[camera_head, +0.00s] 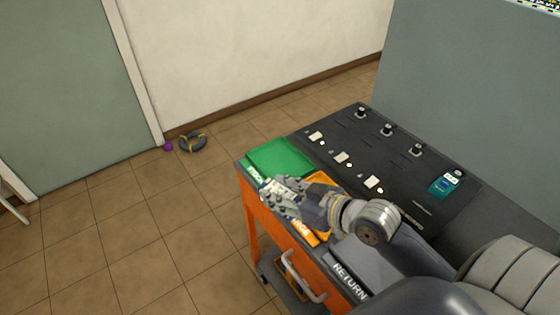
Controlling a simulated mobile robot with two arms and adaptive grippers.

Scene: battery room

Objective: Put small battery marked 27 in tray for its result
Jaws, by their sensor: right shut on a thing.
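My right gripper (276,192) is shut, low over the front edge of the bench, by the border of the green and orange trays. The thing in its fingers is small and mostly hidden; it looks like a small battery, but no number can be read. The green tray (279,157) is at the far left with partly covered lettering. The orange tray (322,178) is partly hidden by my gripper; its label ends in "RGE". The grey tray (364,261), labelled RETURN, is nearer, partly under my arm. My left gripper is not in view.
A teal device with a small display (446,184) lies on the black mat (400,158). Several small white pieces (341,158) and dark round pieces (387,129) are also on it. A grey panel (475,90) stands behind. The cart has a drawer handle (303,277).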

